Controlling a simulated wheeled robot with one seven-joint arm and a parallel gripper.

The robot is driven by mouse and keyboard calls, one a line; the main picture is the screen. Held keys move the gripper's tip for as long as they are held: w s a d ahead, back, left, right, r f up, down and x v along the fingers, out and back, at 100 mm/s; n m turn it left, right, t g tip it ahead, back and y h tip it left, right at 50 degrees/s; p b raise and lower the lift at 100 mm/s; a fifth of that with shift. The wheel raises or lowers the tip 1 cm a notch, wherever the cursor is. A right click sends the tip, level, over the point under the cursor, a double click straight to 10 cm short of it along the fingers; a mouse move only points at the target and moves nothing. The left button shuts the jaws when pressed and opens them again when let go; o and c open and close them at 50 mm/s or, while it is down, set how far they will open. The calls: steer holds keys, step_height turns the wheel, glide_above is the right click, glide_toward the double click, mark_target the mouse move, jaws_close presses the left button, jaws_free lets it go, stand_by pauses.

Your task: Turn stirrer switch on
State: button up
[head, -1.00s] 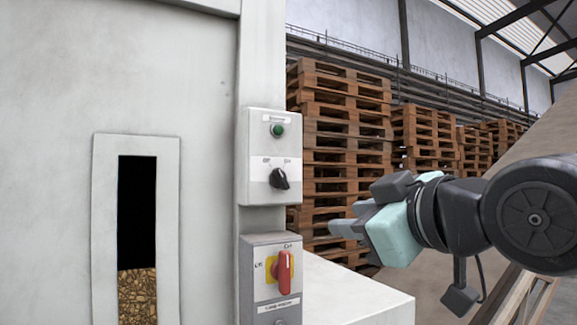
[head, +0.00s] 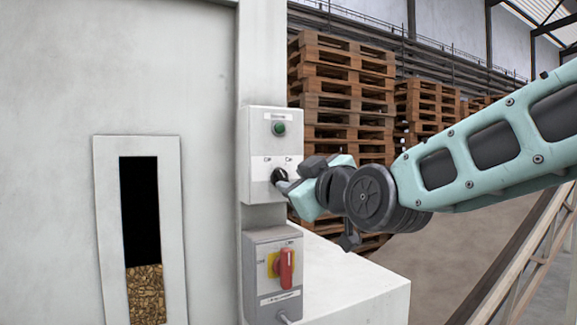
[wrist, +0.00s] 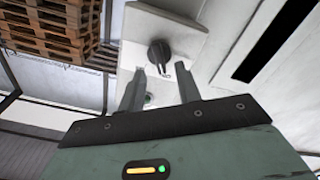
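The stirrer switch is a black rotary knob (head: 279,175) on the upper light grey box (head: 256,193), below a green button or lamp (head: 279,129). Small labels sit above the knob; the box's name label is too small to read surely. My gripper (head: 287,186) is at the knob's lower right and partly hides it. In the wrist view the two fingers of my gripper (wrist: 161,72) are apart with nothing between them. The knob (wrist: 159,51) lies just beyond the fingertips, roughly centred between them. I cannot tell whether they touch it.
A grey lower box (head: 264,279) with a red rotary handle (head: 286,268) on a yellow plate is just below. A white ledge (head: 350,285) juts out beneath my arm. A window (head: 147,290) shows pellets at left. Stacked pallets (head: 340,90) stand behind.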

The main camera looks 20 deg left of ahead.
mark_target(284, 177)
steer(key=shift+p+x, duration=0.55)
steer(key=shift+x, duration=1.1)
jaws_close()
